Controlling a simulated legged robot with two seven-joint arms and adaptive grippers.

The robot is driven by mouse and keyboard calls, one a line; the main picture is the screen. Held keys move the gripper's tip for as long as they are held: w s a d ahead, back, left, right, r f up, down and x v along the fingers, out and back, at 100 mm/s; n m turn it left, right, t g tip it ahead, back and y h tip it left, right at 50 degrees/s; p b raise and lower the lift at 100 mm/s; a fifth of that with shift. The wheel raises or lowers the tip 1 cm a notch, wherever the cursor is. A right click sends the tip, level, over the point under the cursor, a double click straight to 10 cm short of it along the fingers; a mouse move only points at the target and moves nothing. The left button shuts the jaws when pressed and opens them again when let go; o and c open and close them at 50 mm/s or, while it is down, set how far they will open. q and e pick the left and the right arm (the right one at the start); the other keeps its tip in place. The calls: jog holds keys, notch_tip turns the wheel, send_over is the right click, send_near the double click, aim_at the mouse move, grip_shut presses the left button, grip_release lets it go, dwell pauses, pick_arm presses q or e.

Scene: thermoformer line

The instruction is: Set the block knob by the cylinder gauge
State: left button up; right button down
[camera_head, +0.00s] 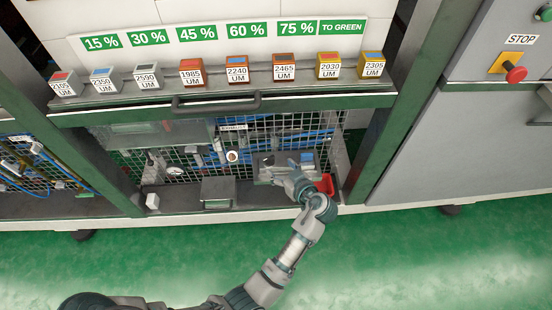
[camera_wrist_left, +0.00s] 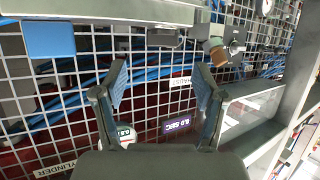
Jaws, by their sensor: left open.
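My left gripper (camera_head: 276,173) reaches into the mesh-backed bay below the shelf, in the bay's right part. In the left wrist view its two fingers (camera_wrist_left: 159,72) stand wide apart with nothing between them, facing the wire mesh. A small round gauge (camera_wrist_left: 265,7) shows at the top right of that view. A brass-coloured knob-like fitting on a grey block (camera_wrist_left: 217,50) sits right of the fingers, apart from them. I cannot tell whether this is the block knob. A "CYLINDER" label (camera_wrist_left: 53,168) is at the lower left. In the head view a small dial (camera_head: 174,171) is left of the gripper. My right gripper is not in view.
Wire mesh (camera_head: 205,150) backs the bay, with blue hoses behind it. A shelf with a dark handle (camera_head: 215,103) and several labelled blocks (camera_head: 237,70) is above. A grey box (camera_head: 218,191) stands on the bay floor. A red stop button (camera_head: 515,74) is at far right.

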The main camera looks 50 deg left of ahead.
aim_at(269, 159)
pick_arm(q)
jog(key=b+x, duration=0.2)
jog(key=x, duration=0.6)
jog(key=shift+a+f, duration=0.2)
jog(key=shift+a, duration=0.15)
jog(key=shift+d+r, duration=0.25)
jog(key=shift+d, duration=0.1)
jog(key=shift+s+a, duration=0.1)
jog(key=shift+a, duration=0.05)
jog(key=c, duration=1.2)
